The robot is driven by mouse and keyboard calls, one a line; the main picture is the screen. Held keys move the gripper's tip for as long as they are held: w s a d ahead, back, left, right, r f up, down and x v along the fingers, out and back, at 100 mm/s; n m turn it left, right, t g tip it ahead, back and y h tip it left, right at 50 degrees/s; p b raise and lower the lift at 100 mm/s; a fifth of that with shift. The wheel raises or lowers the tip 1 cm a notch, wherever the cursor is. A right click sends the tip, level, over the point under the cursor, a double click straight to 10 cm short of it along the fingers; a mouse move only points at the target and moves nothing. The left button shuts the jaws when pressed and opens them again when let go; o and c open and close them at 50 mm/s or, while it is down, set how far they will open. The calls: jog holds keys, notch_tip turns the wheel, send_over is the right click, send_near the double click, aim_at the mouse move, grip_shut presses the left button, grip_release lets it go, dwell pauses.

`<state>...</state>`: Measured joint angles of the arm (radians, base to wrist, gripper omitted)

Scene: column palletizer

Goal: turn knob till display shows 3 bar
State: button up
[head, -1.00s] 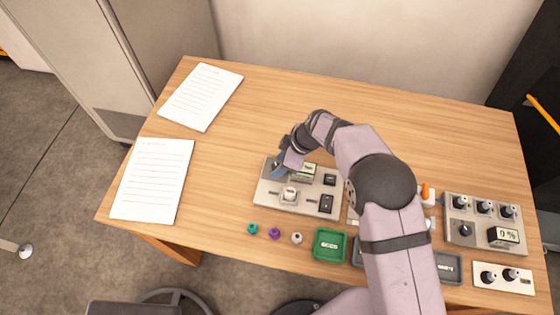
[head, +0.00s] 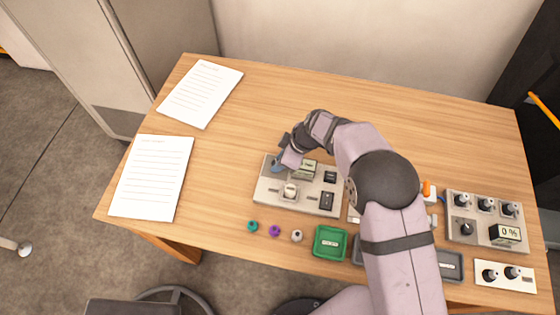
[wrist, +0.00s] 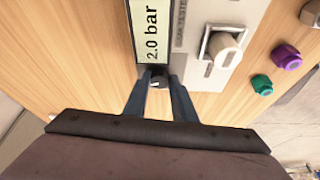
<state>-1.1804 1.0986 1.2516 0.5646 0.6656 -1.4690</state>
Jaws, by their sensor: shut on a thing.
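The panel (head: 266,196) with the display lies on the left part of the table. The display (wrist: 152,35) reads "2.0 bar" in the wrist view; it also shows in the head view (head: 306,170). My gripper (wrist: 158,80) is shut on a dark knob (wrist: 158,82) just beside the display's lower end. The fingers hide most of the knob. In the head view my gripper (head: 278,166) is over the panel's upper left corner, and the knob is hidden there.
A white switch or knob (wrist: 222,46) sits on the same panel. Small teal (head: 253,226), purple (head: 274,231) and pale pieces lie in front of it, beside a green tray (head: 316,246). Another panel (head: 484,236) with several knobs reads "0 %" at right. Two paper sheets lie at left.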

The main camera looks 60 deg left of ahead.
jog(key=m+b, duration=0.2)
jog(key=shift+s+d+f+m+t, duration=0.1)
jog(key=shift+s+f+m+t, duration=0.05)
jog(key=shift+m+t, duration=0.2)
jog(key=shift+s+m+t+y+b, duration=0.15)
jog(key=shift+m+t+y+b, duration=0.35)
jog(key=shift+m, duration=1.15)
jog(key=shift+t, duration=0.25)
jog(key=o, duration=1)
jog(key=shift+o, duration=0.2)
jog(key=shift+r, duration=0.25)
jog(key=b+v, duration=0.2)
jog(key=v, duration=0.5)
jog(key=shift+d+r, duration=0.1)
